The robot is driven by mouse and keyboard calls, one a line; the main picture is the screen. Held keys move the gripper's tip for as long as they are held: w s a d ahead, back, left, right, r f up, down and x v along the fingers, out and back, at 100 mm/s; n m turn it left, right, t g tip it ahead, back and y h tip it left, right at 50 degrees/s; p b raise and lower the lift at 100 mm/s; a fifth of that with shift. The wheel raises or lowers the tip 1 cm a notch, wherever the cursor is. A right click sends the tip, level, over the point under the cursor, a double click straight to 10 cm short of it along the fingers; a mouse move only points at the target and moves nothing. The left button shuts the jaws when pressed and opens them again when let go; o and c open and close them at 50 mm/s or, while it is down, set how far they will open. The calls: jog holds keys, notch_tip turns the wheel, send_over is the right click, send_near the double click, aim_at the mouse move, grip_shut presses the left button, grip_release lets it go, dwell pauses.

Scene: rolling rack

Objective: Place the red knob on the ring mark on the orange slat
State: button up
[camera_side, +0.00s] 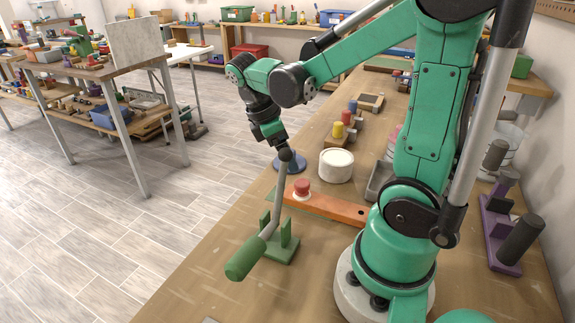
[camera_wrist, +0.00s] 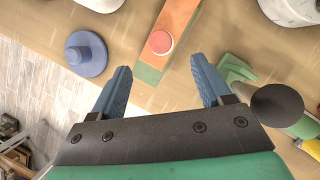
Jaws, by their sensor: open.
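The red knob (camera_wrist: 160,42) sits upright on the orange slat (camera_wrist: 178,20), and a pale rim shows around its base. In the side view the red knob (camera_side: 302,187) stands over the white ring mark (camera_side: 302,196) near the left end of the orange slat (camera_side: 340,208). I cannot tell how exactly it is centred. My gripper (camera_wrist: 160,66) is open and empty in the wrist view, its blue fingers spread to either side of the slat's green end, with the knob beyond the fingertips. In the side view the fingers are not clear.
A green-handled tool (camera_side: 245,258) leans by a green stand (camera_side: 284,248) close to my gripper. A blue round-based piece (camera_wrist: 86,53) stands left of the slat. A white round tub (camera_side: 336,165) and blocks with coloured pegs (camera_side: 349,118) stand farther back.

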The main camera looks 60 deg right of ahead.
jog(key=shift+v, duration=1.7)
